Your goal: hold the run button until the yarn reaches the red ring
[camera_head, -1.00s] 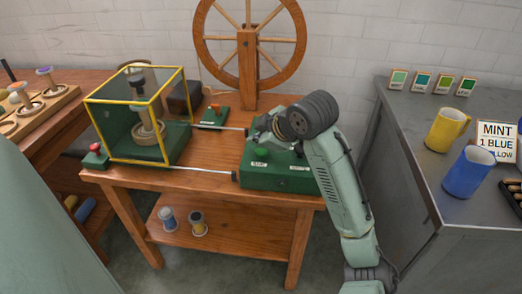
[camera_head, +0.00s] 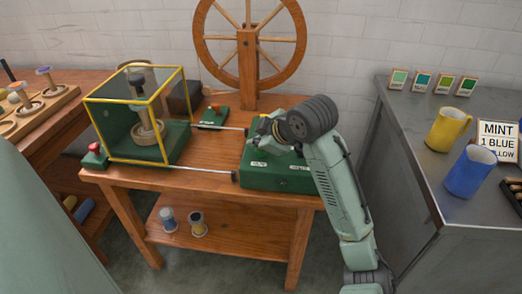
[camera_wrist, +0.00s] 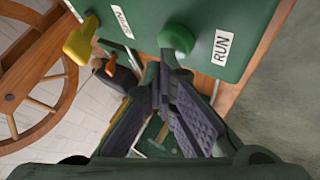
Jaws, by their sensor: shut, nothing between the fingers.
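The green control box (camera_head: 275,178) sits at the right end of the wooden table. In the wrist view, its round green button (camera_wrist: 177,38) is beside the label "RUN" (camera_wrist: 221,47). My gripper (camera_wrist: 165,70) is shut and empty, its fingertips at the button's lower edge in the picture; I cannot tell whether they touch or press it. The bobbin (camera_head: 147,128) stands upright inside the yellow-framed clear guard (camera_head: 125,100). Yarn level and a red ring cannot be made out.
A yellow lever (camera_wrist: 80,42) is on the box beside another label. A red knob (camera_head: 94,148) is left of the guard. A spinning wheel (camera_head: 247,60) stands behind. A grey bench (camera_head: 420,170) at right bears a yellow mug (camera_head: 446,130) and a blue mug (camera_head: 467,172).

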